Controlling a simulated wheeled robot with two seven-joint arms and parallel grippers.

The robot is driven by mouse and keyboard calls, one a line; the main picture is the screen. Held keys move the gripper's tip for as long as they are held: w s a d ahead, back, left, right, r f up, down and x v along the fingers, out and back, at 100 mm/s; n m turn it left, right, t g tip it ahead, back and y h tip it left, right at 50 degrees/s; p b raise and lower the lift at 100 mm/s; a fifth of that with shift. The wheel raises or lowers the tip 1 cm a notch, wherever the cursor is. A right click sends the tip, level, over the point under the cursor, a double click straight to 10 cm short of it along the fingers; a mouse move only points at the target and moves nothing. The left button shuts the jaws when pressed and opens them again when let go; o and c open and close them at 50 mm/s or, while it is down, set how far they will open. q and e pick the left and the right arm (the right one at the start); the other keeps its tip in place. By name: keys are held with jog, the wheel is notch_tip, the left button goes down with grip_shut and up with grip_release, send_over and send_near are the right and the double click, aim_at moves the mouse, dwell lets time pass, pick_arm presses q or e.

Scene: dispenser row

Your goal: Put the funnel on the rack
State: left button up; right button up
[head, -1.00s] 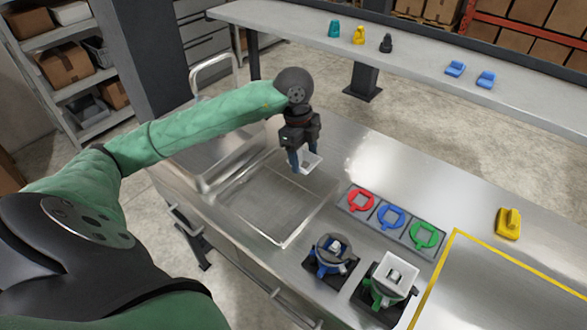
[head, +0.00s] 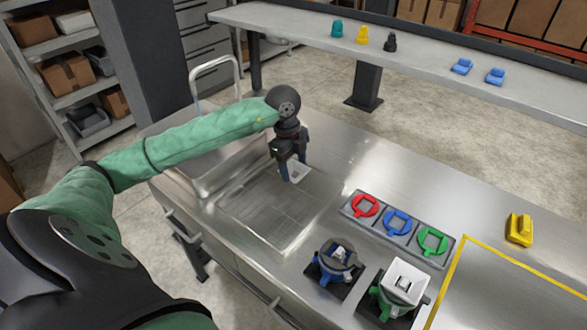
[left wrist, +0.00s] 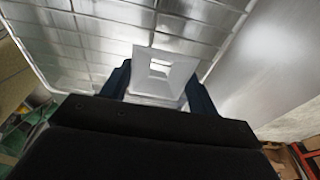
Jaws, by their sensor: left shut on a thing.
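A white square funnel (head: 297,171) is between the fingers of my left gripper (head: 291,172). It also shows in the left wrist view (left wrist: 160,72), with its square opening facing the camera and a dark blue finger on each side. My left gripper is shut on the funnel and holds it over the rack (head: 262,222), a shallow metal grid tray set in the counter. The rack's grid also fills much of the left wrist view (left wrist: 100,50). I cannot tell whether the funnel touches the grid. My right gripper is out of view.
A holder with red (head: 365,206), blue (head: 397,222) and green (head: 432,240) rings lies right of the rack. A blue-collared dispenser (head: 336,262) and a green one with a white square top (head: 404,282) stand in front. A yellow block (head: 519,229) sits far right.

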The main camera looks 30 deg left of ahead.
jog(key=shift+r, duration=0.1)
pick_arm(q)
jog(key=shift+f, duration=0.15)
jog(key=o, duration=1)
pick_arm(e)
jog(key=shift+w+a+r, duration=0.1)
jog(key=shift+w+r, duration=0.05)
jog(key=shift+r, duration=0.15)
pick_arm(q)
jog(key=shift+r, duration=0.25)
jog(key=shift+r, duration=0.2)
jog(key=shift+a+r+b, duration=0.25)
jog(key=shift+r+b, duration=0.4)
jog(key=shift+r, duration=0.6)
notch_tip(320, 180, up, 9)
jog(key=a+b, duration=0.1)
jog(key=b, duration=0.1)
jog(key=shift+a, duration=0.25)
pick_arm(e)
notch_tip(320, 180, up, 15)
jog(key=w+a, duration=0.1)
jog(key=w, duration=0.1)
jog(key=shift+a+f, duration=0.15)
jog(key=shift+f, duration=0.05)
